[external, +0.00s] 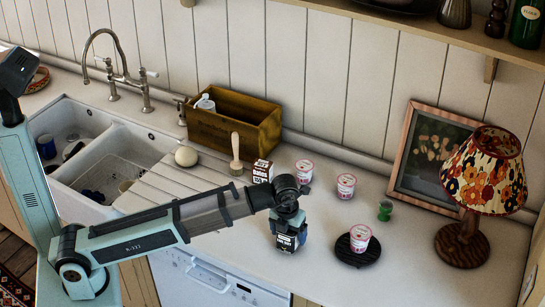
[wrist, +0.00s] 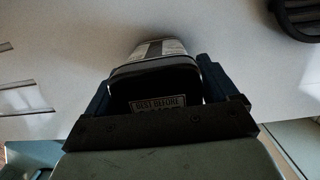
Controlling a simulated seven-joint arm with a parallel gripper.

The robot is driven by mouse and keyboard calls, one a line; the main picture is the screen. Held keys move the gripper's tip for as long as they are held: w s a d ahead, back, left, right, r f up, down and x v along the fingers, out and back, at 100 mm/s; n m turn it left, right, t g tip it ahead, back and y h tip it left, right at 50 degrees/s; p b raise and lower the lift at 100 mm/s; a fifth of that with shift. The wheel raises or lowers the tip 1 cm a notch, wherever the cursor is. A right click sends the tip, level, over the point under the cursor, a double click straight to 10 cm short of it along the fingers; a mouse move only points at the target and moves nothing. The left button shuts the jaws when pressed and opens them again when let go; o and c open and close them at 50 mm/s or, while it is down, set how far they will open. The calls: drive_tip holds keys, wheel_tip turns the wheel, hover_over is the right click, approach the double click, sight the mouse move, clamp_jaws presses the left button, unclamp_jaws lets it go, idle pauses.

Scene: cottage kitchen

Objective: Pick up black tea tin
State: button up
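The black tea tin (external: 284,241) is a small dark box with a pale label, at the front of the counter, below my wrist in the external view. In the wrist view the tin (wrist: 153,80) sits between the two fingers of my gripper (wrist: 158,85), with "BEST BEFORE" print on its near dark face. The fingers lie flush along both sides with no visible gap, so my gripper looks shut on it. In the external view my gripper (external: 288,222) partly hides the tin. I cannot tell whether its base touches the counter.
A dark carton (external: 262,171) and white-pink cups (external: 304,171) (external: 346,186) stand behind. Another cup (external: 360,237) is on a black round trivet (external: 343,251). A green glass (external: 385,210), lamp (external: 484,178), frame (external: 429,155), wooden box (external: 236,124) and sink (external: 110,170) surround the counter.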

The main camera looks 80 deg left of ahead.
drive_tip(key=c, duration=0.9)
drive_tip(key=shift+c, duration=0.2)
